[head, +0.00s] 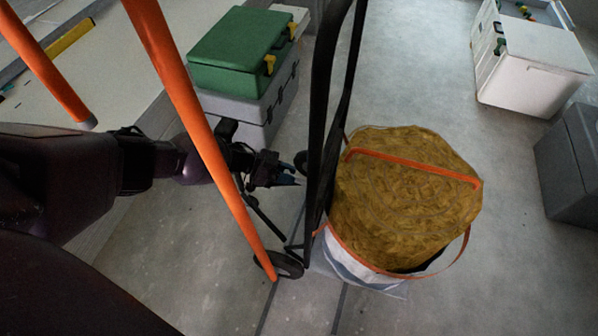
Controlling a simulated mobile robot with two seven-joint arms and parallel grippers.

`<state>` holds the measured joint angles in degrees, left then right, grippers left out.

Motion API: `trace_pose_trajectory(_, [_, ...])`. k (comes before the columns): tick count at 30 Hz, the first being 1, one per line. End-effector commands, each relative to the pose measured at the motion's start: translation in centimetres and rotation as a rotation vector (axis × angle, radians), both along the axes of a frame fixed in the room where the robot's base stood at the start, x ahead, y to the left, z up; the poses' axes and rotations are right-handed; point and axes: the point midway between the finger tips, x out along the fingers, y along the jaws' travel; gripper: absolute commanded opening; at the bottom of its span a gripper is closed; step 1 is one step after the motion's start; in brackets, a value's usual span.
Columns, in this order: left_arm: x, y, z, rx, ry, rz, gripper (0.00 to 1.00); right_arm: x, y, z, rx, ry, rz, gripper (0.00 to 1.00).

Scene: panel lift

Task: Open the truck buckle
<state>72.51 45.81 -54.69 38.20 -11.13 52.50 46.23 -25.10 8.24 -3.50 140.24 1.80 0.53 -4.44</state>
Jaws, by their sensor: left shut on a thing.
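A hand truck stands at the centre, with orange frame bars (200,140), black uprights or straps (322,110) and a wheel (280,264) near its foot. My left gripper (288,174) reaches in from the left behind an orange bar. It is shut on a small dark part beside the black uprights, which seems to be the truck buckle; its outline is too small and dark to make out, so I cannot tell whether it is latched. My right gripper is not in view.
A large sack or bucket of yellow-brown material (405,205) with orange straps stands right of the uprights. A green case (238,50) sits on a grey box (265,112) behind. A white cooler (535,65) and dark bin (570,165) stand right. Open floor lies between.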

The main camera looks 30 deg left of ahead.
Motion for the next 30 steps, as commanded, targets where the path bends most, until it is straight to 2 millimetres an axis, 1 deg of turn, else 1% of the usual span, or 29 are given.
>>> trace_pose_trajectory(1, [0.6,0.8,0.3,0.009,-0.007,0.014,0.0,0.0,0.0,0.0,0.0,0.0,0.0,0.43])
trace_pose_trajectory(6, [0.6,1.6,0.5,0.007,-0.008,0.01,0.0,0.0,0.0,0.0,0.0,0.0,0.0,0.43])
trace_pose_trajectory(20, [0.8,1.9,0.8,0.005,-0.012,0.011,0.0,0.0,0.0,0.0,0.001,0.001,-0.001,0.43])
trace_pose_trajectory(21, [0.8,2.0,0.8,0.005,-0.012,0.011,0.24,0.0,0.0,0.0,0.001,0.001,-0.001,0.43])
trace_pose_trajectory(24, [0.8,1.9,0.8,0.004,-0.012,0.01,0.4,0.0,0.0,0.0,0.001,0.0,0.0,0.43])
trace_pose_trajectory(26, [0.7,1.9,0.8,0.003,-0.012,0.008,0.49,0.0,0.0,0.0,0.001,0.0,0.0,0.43])
trace_pose_trajectory(27, [0.6,1.8,0.7,0.002,-0.01,0.007,0.51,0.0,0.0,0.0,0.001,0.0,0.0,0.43])
trace_pose_trajectory(30, [0.5,1.7,0.6,0.002,-0.008,0.003,0.51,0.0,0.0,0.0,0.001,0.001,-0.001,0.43])
